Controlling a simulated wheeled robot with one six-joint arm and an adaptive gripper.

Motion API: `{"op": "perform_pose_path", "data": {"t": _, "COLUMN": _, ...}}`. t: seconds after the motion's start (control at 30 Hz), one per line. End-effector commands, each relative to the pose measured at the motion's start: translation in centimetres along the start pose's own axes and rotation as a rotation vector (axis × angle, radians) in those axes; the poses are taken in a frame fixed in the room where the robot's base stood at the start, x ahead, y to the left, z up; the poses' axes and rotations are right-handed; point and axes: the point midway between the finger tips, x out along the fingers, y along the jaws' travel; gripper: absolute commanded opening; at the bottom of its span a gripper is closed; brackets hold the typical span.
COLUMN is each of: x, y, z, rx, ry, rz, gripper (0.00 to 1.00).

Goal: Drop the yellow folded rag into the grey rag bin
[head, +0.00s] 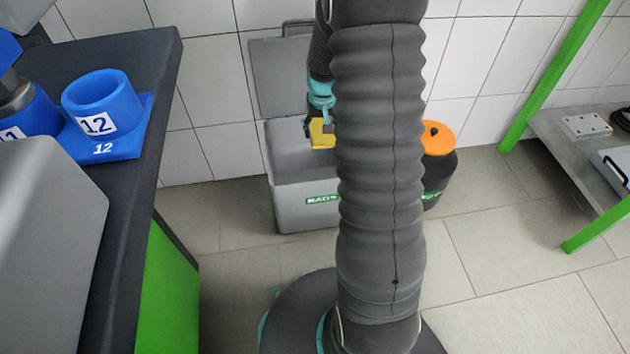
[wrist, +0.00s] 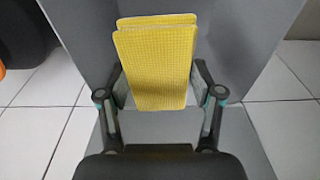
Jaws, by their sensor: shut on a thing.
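The yellow folded rag (head: 322,134) is held in my gripper (head: 318,120) in the head view, seen over the grey rag bin (head: 297,203). In the wrist view the rag (wrist: 155,65) sits upright between the two fingers of my gripper (wrist: 158,82), which press on its sides. The bin's lid (head: 272,78) stands open toward the wall. Grey bin surfaces (wrist: 240,50) show behind the rag in the wrist view. My arm hides the bin's right part and some of its label. The exact height of the rag above the bin is hard to tell.
A black bin with an orange lid (head: 438,138) stands right of the grey bin, partly behind my arm. A dark-topped bench (head: 150,75) with blue numbered holders (head: 103,105) is at left. A metal shelf with green posts (head: 570,145) is at right. Tiled floor between is clear.

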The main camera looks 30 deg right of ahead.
Motion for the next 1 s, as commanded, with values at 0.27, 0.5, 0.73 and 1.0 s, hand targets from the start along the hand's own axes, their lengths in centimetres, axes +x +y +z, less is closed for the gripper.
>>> {"op": "perform_pose_path", "data": {"t": 0.27, "x": 3.3, "y": 0.2, "z": 0.4, "rx": 0.003, "ry": 0.001, "rz": 0.000, "gripper": 0.38}}
{"op": "perform_pose_path", "data": {"t": 0.5, "x": 3.9, "y": 0.3, "z": 0.5, "rx": 0.005, "ry": 0.001, "rz": 0.001, "gripper": 0.38}}
{"op": "perform_pose_path", "data": {"t": 0.73, "x": 3.9, "y": 0.3, "z": 0.5, "rx": 0.005, "ry": 0.001, "rz": 0.001, "gripper": 0.83}}
{"op": "perform_pose_path", "data": {"t": 1.0, "x": 3.9, "y": 0.3, "z": 0.5, "rx": 0.005, "ry": 0.001, "rz": 0.001, "gripper": 0.95}}
